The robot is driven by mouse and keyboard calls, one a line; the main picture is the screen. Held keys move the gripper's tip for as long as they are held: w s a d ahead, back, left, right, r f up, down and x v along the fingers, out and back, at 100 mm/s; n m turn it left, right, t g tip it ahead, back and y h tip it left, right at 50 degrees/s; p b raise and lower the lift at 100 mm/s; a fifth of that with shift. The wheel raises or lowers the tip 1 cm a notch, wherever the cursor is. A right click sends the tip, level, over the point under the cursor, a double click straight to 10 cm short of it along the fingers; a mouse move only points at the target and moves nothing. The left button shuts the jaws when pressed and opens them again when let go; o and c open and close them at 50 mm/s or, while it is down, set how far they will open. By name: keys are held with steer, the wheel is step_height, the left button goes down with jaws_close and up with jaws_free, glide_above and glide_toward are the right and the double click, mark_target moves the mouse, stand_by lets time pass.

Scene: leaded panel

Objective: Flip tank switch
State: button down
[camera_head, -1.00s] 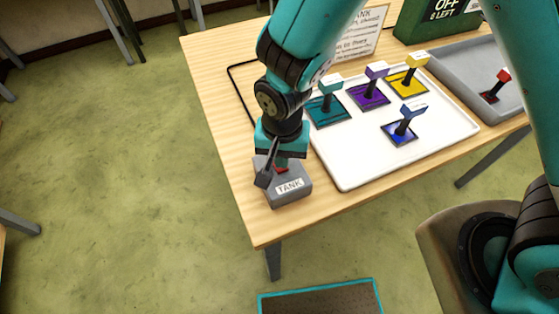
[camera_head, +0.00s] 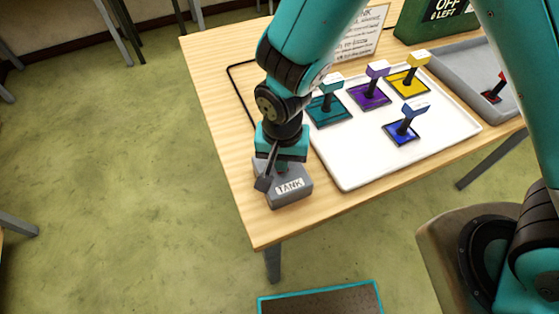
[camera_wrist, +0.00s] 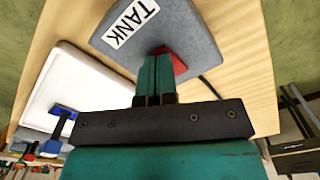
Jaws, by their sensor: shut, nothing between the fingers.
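The tank switch is a grey box (camera_head: 287,197) with a white TANK label, near the table's front left corner. It also shows in the wrist view (camera_wrist: 190,27), where a red rocker (camera_wrist: 178,66) lies beside my fingertips. My gripper (camera_head: 273,172) points down over the back part of the box. Its fingers show closed together in the wrist view (camera_wrist: 156,62), with nothing between them. The fingertips are at the rocker's edge; I cannot tell whether they touch it. In the head view the gripper hides most of the rocker.
A white tray (camera_head: 350,178) right of the box holds teal, purple, yellow and blue handled pieces. A grey tray (camera_head: 462,62) holds a red-handled piece. A green box (camera_head: 412,24) reading OFF and a sign (camera_head: 368,38) stand behind. A black cable (camera_head: 236,92) lies on the wooden table (camera_head: 215,75).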

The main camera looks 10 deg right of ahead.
steer(key=shift+f, duration=0.3)
steer(key=shift+r, duration=0.1)
step_height(320, 180, up, 7)
steer(key=p, duration=0.5)
steer(key=shift+p, duration=0.3)
stand_by(0.4)
steer(key=shift+r, duration=0.15)
steer(key=s+d+r+n+y+b, duration=0.2)
steer(key=s+d+r+n, duration=0.3)
steer(key=r, duration=0.4)
steer(key=s+d+r+n+y+b, duration=0.2)
steer(key=s+d+r+n, duration=0.3)
steer(key=r, duration=0.3)
steer(key=shift+s+r+b, duration=0.2)
steer(key=shift+r+b, duration=0.15)
steer(key=shift+b, duration=0.5)
